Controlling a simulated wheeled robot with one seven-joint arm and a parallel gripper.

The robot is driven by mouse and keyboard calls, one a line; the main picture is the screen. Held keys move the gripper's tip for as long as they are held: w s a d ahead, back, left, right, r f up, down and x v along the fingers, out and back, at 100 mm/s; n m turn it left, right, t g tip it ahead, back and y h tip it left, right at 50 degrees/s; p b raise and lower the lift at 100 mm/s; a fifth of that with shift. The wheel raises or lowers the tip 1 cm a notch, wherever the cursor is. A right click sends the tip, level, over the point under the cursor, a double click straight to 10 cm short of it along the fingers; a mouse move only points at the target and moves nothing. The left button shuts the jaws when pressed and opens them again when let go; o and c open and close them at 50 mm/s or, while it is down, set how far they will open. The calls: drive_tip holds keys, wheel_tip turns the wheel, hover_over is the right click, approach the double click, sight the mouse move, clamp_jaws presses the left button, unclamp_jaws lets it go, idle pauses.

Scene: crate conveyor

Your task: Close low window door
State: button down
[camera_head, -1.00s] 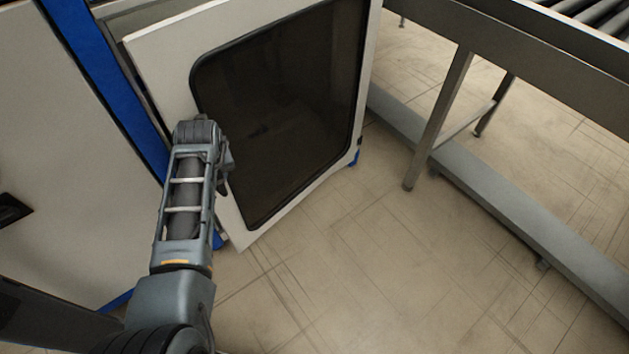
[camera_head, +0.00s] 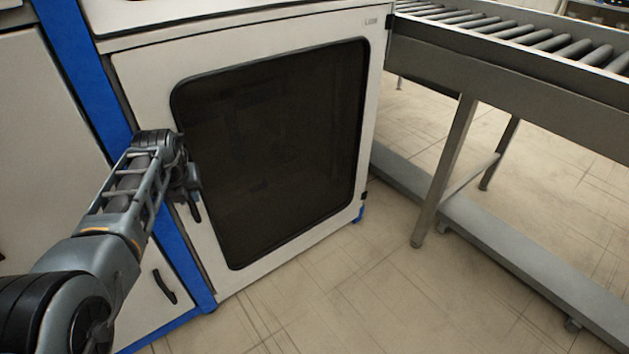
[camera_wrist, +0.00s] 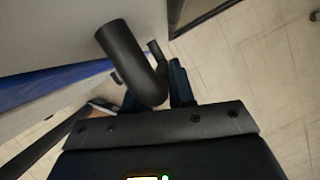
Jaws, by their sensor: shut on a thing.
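The low window door (camera_head: 290,262) is a white panel with a large dark window, below the upper part of the white and blue machine. It stands nearly flush with the frame, with a narrow dark gap along its left edge. Its black handle (camera_head: 195,211) is on the left side of the door. My gripper (camera_head: 188,182) is at this handle, and my arm partly hides it. In the wrist view the curved black handle (camera_wrist: 127,52) runs between the fingers of my gripper (camera_wrist: 155,88), which is shut on it.
A blue post (camera_head: 85,80) borders the door on the left, beside a white panel with another black handle (camera_head: 165,287). A roller conveyor (camera_head: 490,65) on grey legs stands to the right. The tiled floor (camera_head: 340,300) in front is clear.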

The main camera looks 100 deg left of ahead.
drive_tip(key=shift+s+r, duration=0.25)
drive_tip(key=shift+s, duration=0.45)
drive_tip(key=shift+a+r, duration=0.1)
drive_tip(key=c, duration=1.1)
unclamp_jaws()
drive_tip(key=shift+a+r, duration=0.1)
drive_tip(key=shift+r, duration=0.05)
drive_tip(key=shift+o, duration=0.2)
drive_tip(key=w+p+v, duration=0.1)
drive_tip(key=p+v, duration=0.2)
drive_tip(key=v, duration=0.4)
drive_tip(key=shift+d+p, duration=0.2)
drive_tip(key=shift+p, duration=0.1)
drive_tip(key=shift+w+d+f, duration=0.15)
drive_tip(key=shift+w+f, duration=0.05)
drive_tip(key=shift+f, duration=0.05)
